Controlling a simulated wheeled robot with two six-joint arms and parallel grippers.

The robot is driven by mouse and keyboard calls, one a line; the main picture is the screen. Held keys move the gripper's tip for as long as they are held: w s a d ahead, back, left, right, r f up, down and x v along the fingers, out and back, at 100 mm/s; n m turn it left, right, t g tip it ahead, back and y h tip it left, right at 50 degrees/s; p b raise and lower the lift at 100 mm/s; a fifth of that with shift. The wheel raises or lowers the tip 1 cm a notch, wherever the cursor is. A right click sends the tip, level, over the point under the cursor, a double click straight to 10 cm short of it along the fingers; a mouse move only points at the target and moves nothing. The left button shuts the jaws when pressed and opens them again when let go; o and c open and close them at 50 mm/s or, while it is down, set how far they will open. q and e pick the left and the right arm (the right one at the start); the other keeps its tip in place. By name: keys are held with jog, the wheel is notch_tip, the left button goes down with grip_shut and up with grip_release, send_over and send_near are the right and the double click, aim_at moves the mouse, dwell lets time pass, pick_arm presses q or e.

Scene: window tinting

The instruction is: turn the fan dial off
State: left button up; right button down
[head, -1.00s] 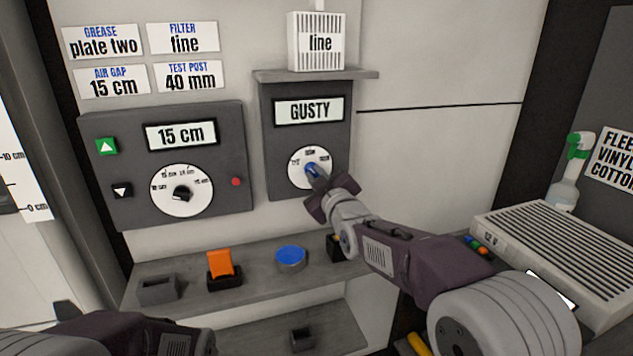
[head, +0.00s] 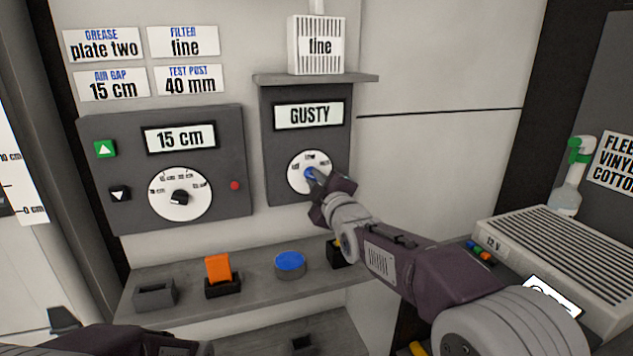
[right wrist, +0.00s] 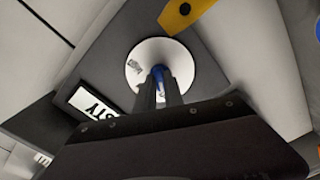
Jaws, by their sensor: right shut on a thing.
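The fan dial (head: 296,172) is a white round face with a blue knob, set in a dark grey panel (head: 272,140) under a display (head: 308,114) that reads GUSTY. My right gripper (head: 316,178) is shut on the blue knob and covers the lower right of the dial. In the right wrist view the dial (right wrist: 180,54) faces me, and the fingers of my right gripper (right wrist: 158,84) close around the knob (right wrist: 158,72). The knob's exact pointing is hidden by the fingers.
A second panel (head: 222,206) with a larger dial and a 15 cm display is to the left. A shelf below (head: 256,278) holds an orange block (head: 219,268) and a blue disc (head: 290,261). A ribbed 12 V box (head: 560,250) stands at right.

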jog(key=c, duration=1.4)
grip_release()
jog(key=shift+c, duration=0.2)
jog(key=v, duration=0.9)
jog(key=shift+b, duration=0.3)
